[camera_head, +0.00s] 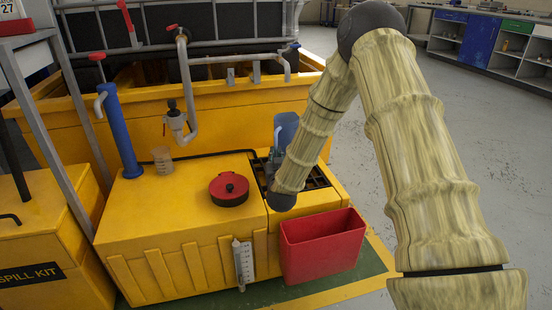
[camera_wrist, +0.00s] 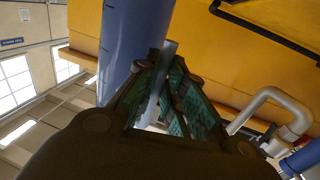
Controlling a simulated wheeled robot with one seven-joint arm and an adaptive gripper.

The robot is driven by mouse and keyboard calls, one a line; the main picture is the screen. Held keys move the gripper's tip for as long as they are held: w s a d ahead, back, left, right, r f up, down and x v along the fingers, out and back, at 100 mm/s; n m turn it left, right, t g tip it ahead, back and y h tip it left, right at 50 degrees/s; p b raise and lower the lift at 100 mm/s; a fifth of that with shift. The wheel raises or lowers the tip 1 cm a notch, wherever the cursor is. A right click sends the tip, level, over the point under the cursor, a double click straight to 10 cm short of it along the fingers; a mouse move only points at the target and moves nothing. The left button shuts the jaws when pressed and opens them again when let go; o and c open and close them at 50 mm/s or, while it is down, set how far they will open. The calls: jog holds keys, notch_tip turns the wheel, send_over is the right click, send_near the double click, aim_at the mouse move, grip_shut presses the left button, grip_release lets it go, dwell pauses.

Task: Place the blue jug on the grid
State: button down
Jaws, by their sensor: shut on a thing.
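The blue jug (camera_head: 287,125) shows partly beside my arm in the head view, at the dark grid (camera_head: 318,177) set in the yellow unit's top. My forearm hides its lower part, so I cannot tell whether it touches the grid. In the wrist view the jug's blue wall (camera_wrist: 132,35) is large and close, tilted in the picture. My gripper (camera_wrist: 170,85) is shut on the jug's thin handle, which passes between the green-padded fingers. In the head view my wrist and arm cover most of the gripper and part of the grid.
On the yellow top stand a red round lid (camera_head: 229,190), a small clear beaker (camera_head: 162,160) and a tall blue pipe (camera_head: 121,135). A red bin (camera_head: 322,246) hangs at the front. Grey pipework (camera_head: 186,95) rises behind, left of the grid.

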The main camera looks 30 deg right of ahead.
jog(key=shift+f, duration=0.15)
jog(key=c, duration=1.5)
grip_release()
jog(key=shift+s+a+r, duration=0.15)
jog(key=shift+s+r, duration=0.1)
jog(key=shift+s, duration=0.05)
jog(key=p+v, duration=0.4)
jog(key=v, duration=0.7)
jog(key=shift+s+a+p, duration=0.1)
jog(key=shift+s+p, duration=0.05)
jog(key=shift+p, duration=0.25)
